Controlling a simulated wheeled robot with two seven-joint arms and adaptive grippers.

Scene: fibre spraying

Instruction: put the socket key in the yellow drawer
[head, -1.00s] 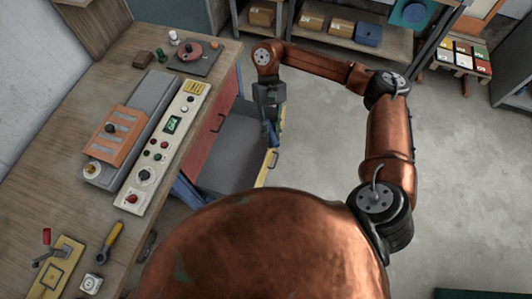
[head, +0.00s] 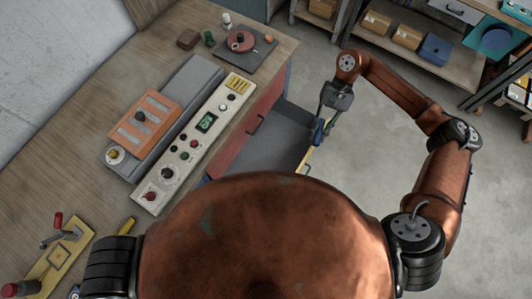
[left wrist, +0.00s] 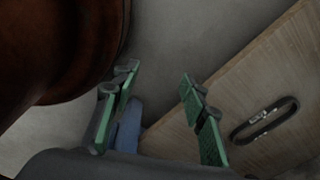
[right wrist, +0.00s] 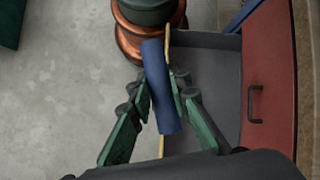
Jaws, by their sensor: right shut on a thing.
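The yellow drawer (head: 308,160) is pulled open under the bench; its grey inside shows, and its yellow front is seen nearly edge-on. My right gripper (head: 321,125) is shut on a blue cylindrical piece, which I take to be the socket key (right wrist: 161,88). The right wrist view shows it clamped between the green fingers, above the drawer's yellow front edge (right wrist: 162,146); its height over the edge is unclear. My left gripper (left wrist: 158,85) is open and empty beside a wooden panel with a dark ring-shaped handle; it is hidden in the head view.
A closed red drawer (head: 240,137) is next to the open one. The bench (head: 75,165) carries a control panel (head: 190,150), a turntable-like device (head: 242,42) and a yellow fixture (head: 52,262). Shelves with boxes stand at the back. The floor on the right is clear.

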